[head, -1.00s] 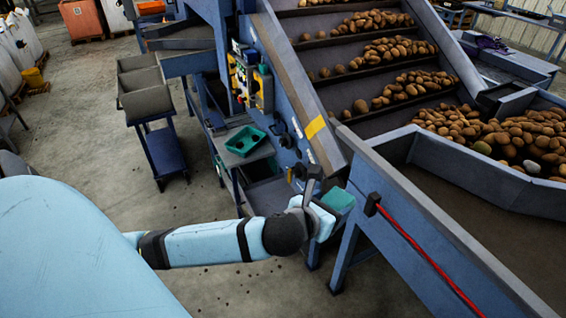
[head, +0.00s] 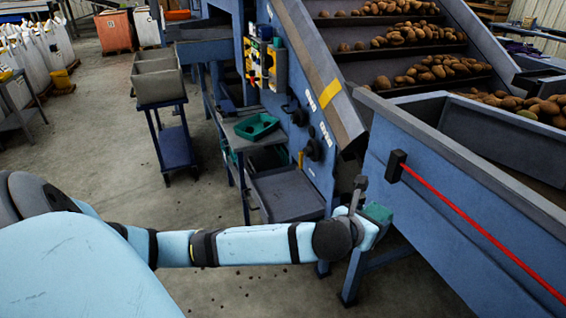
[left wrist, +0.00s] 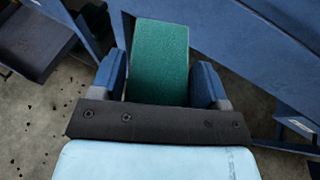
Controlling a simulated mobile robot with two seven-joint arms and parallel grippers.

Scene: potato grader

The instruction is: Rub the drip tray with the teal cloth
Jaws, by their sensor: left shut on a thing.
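My left gripper (head: 368,212) is shut on the teal cloth (head: 379,212), at the end of my stretched arm beside the blue machine. In the left wrist view the cloth (left wrist: 160,55) is a flat green-teal piece between the two fingers, sticking out beyond them. A shallow dark grey tray (head: 290,190), which looks like the drip tray, sits low at the machine's side, left of and behind the gripper in the head view. The cloth looks apart from it. My right gripper is not in view.
A small bench with a green tray (head: 257,126) stands beyond the grey tray. A blue chute wall with a red bar (head: 450,210) is close on the gripper's right. A blue trolley with grey bins (head: 160,78) stands left.

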